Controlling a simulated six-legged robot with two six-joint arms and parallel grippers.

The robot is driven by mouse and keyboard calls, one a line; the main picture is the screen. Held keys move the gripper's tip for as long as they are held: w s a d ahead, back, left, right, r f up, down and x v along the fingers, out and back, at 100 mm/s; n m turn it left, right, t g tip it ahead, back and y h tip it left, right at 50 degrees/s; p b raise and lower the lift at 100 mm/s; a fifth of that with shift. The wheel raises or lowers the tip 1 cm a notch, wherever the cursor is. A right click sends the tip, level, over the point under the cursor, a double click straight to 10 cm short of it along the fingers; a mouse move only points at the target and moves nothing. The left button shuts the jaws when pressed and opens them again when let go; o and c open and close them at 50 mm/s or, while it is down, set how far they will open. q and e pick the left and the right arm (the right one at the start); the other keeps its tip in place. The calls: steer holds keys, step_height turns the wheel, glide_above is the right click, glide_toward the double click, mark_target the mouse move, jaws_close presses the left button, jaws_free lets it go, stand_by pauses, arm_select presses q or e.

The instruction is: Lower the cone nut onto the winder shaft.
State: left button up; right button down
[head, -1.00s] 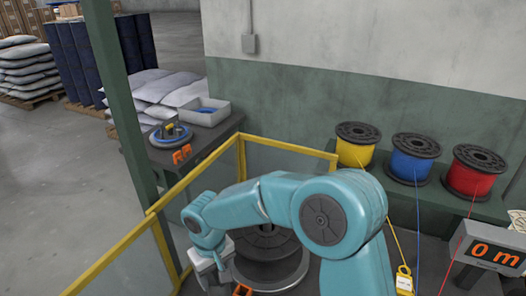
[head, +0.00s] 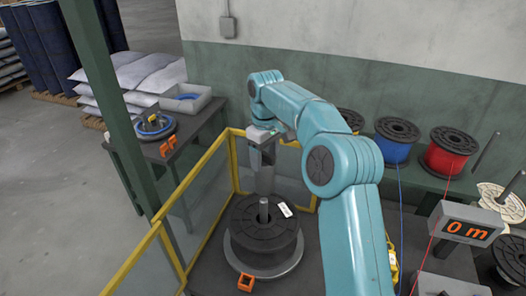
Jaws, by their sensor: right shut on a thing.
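The winder shaft (head: 263,210) is a short grey upright pin rising from the middle of a black spool (head: 258,232). The spool lies flat on a round grey plate (head: 290,265) in the fenced bay. My right gripper (head: 261,154) hangs above and behind the shaft in the picture, at the end of a raised teal arm. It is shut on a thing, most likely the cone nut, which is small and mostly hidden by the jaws. A clear gap shows between the gripper and the shaft top. My left gripper is not in view.
A yellow-framed guard (head: 185,192) stands left of and behind the spool. An orange bracket (head: 246,282) sits in front of it. Blue (head: 397,146) and red spools (head: 453,153) and a meter reading 0 m (head: 466,229) are at right.

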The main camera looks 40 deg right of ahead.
steer(key=shift+a+f, duration=0.1)
steer(key=shift+f, duration=0.65)
step_height(320, 180, down, 2)
steer(key=shift+f+b, duration=0.15)
steer(key=shift+b, duration=0.9)
steer(key=shift+w+f, duration=0.15)
steer(key=shift+f, duration=0.2)
